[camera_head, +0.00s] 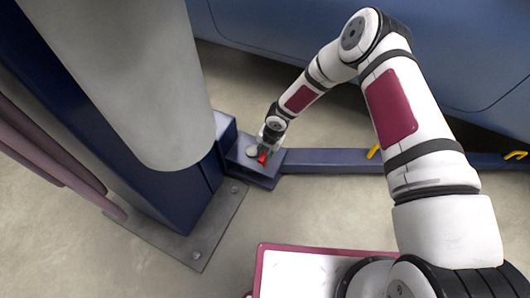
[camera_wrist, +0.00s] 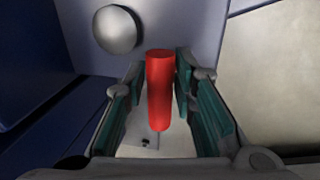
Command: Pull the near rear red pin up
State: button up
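The red pin (camera_wrist: 160,92) is a red cylinder standing between the two fingers of my gripper (camera_wrist: 158,98) in the wrist view. A gap shows between the pin and the left finger. On the right the pin's upper part is close to the finger pad, and I cannot tell whether they touch. The fingers are apart, so my gripper is open around the pin. In the head view the pin (camera_head: 262,158) is a small red spot beneath my gripper (camera_head: 267,149), on the blue carriage (camera_head: 256,181) at the column's foot.
A grey round knob (camera_wrist: 115,29) stands left of the pin. A blue lift arm (camera_head: 330,160) runs right from the carriage, with yellow parts (camera_head: 373,151) on it. A large grey column (camera_head: 135,80) stands at left. A blue car body (camera_head: 460,50) is behind.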

grip_shut()
jog(key=shift+w+a+r+p, duration=0.1)
jog(key=shift+r+p, duration=0.5)
jog(key=shift+r, duration=0.45)
jog(key=shift+w+a+r+p, duration=0.1)
jog(key=shift+r+p, duration=0.45)
jog(key=shift+r, duration=0.45)
jog(key=shift+o, duration=2.1)
grip_release()
jog(key=shift+o, duration=0.9)
jog(key=shift+s, duration=0.1)
jog(key=shift+d, duration=0.1)
notch_tip(320, 180, up, 12)
jog(key=d, duration=0.2)
jog(key=shift+s, duration=0.4)
